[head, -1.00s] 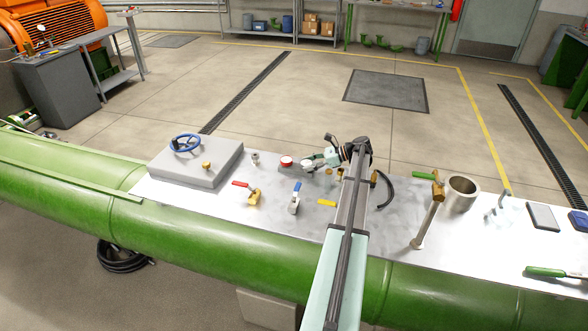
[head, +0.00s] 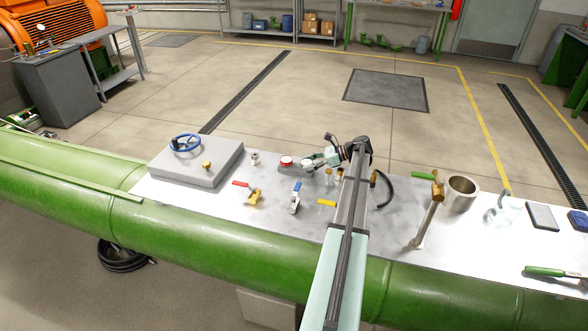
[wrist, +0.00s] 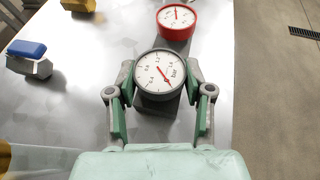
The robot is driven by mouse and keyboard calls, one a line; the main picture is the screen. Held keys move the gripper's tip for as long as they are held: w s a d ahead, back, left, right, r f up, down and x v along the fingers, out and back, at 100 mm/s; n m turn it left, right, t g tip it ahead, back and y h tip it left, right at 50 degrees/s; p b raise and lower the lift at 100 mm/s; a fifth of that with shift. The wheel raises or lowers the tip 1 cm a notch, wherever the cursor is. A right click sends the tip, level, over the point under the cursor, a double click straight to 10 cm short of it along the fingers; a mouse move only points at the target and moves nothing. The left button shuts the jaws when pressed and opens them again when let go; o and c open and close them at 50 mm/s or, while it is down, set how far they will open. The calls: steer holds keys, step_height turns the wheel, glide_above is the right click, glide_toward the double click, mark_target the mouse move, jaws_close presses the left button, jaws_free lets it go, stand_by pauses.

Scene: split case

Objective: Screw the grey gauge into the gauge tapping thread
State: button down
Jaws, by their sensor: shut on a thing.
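The grey gauge (wrist: 160,84) has a dark grey rim and a white dial, and sits between the two fingers of my gripper (wrist: 160,92) in the wrist view. The fingers are shut on its sides. In the head view the gauge (head: 307,162) is small at the tip of my gripper (head: 309,163), just right of a red gauge (head: 287,161). I cannot tell whether it touches the dark grey rack below. A small metal fitting (head: 255,158) and a brass fitting (head: 206,165) stand to the left; I cannot tell which is the tapping thread.
The red gauge (wrist: 177,20) is close beyond the grey one. A grey block (head: 190,172) carries a blue handwheel (head: 185,143). Red-handled (head: 250,193) and blue-handled (head: 295,200) valves lie nearer the bench front. A metal cup (head: 461,195) stands at right.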

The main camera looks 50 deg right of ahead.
mark_target(309, 162)
steer(key=shift+r, duration=0.15)
steer(key=shift+r+p, duration=1.5)
steer(key=shift+r, duration=0.6)
